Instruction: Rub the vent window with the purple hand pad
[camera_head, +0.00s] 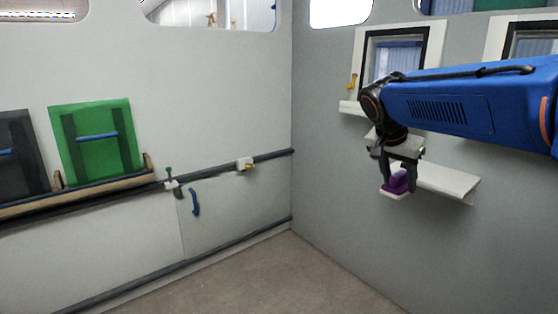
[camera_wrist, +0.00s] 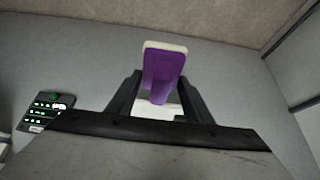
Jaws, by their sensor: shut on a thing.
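The purple hand pad (camera_head: 397,183) has a purple grip and a pale pad face. It also shows in the wrist view (camera_wrist: 164,73). My gripper (camera_head: 399,180) is shut on its purple grip, with one finger on each side; the fingers also show in the wrist view (camera_wrist: 160,97). The pad is held in front of a white shelf on the right wall; whether it touches the shelf is unclear. A vent window (camera_head: 397,57) with a black inner frame is in the right wall, above and behind my arm. My blue arm hides part of it.
A white wall shelf (camera_head: 450,182) juts out beside my gripper. A second framed window (camera_head: 530,42) is at the right edge. A yellow handle (camera_head: 351,82) is beside the vent window. A green panel (camera_head: 97,141) stands on a left-wall ledge. The floor (camera_head: 290,278) is clear.

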